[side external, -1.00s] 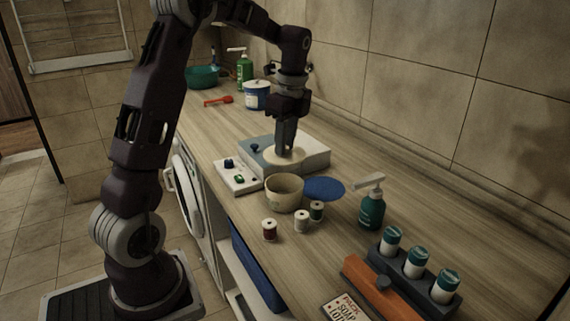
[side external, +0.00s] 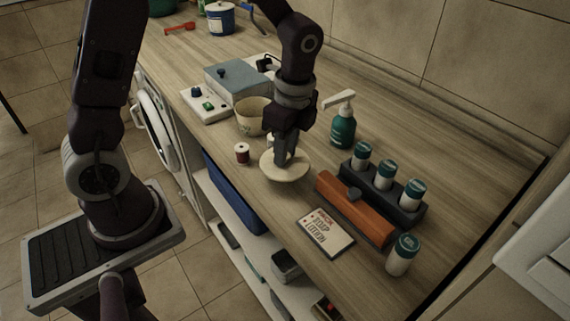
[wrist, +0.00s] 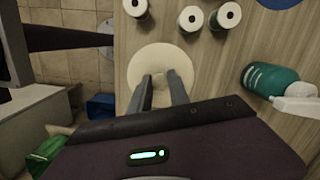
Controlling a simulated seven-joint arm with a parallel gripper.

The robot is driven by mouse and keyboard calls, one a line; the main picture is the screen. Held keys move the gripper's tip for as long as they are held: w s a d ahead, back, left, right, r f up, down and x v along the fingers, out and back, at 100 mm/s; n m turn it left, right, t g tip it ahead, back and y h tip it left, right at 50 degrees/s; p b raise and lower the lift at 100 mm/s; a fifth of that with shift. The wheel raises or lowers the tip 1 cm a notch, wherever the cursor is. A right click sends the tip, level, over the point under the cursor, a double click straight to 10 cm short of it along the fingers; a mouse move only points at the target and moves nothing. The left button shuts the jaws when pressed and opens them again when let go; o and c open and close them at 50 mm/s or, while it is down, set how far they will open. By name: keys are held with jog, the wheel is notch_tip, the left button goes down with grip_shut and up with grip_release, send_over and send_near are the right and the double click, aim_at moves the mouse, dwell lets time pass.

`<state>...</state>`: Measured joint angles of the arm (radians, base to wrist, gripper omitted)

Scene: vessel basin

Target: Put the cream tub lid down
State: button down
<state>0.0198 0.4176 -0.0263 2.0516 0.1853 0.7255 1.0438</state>
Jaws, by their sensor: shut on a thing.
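The cream tub lid (side external: 284,172) is a flat, pale round disc. My gripper (side external: 284,158) is shut on its middle from above. In the side view the lid is low over the counter, in front of the spools and left of the orange object; I cannot tell whether it touches the wood. In the wrist view the lid (wrist: 160,56) shows beyond my fingertips (wrist: 163,82) and looks level. The open cream tub (side external: 250,122) stands behind, beside the grey box.
Spools stand close by the lid, one red (side external: 241,152) and a white one (wrist: 189,18). A green pump bottle (side external: 343,128), a bottle rack (side external: 400,208), the orange object (side external: 340,200) and a card (side external: 325,233) are to the right. The counter's front edge is near.

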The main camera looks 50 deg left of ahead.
aim_at(291, 164)
jog(key=shift+f, duration=1.8)
jog(key=shift+f, duration=0.1)
jog(key=c, duration=1.2)
grip_release()
jog(key=shift+c, duration=0.2)
notch_tip(291, 164, up, 12)
jog(key=d, duration=0.1)
jog(key=s+r+n+t, duration=0.3)
jog(key=s+n, duration=0.4)
jog(key=s, duration=0.1)
jog(key=s+r+n+t+h, duration=0.1)
jog(key=s+r+n+t, duration=0.2)
jog(key=s+n, duration=0.4)
jog(key=shift+s+d+r, duration=0.2)
jog(key=shift+s+r, duration=0.45)
jog(key=shift+s, duration=0.35)
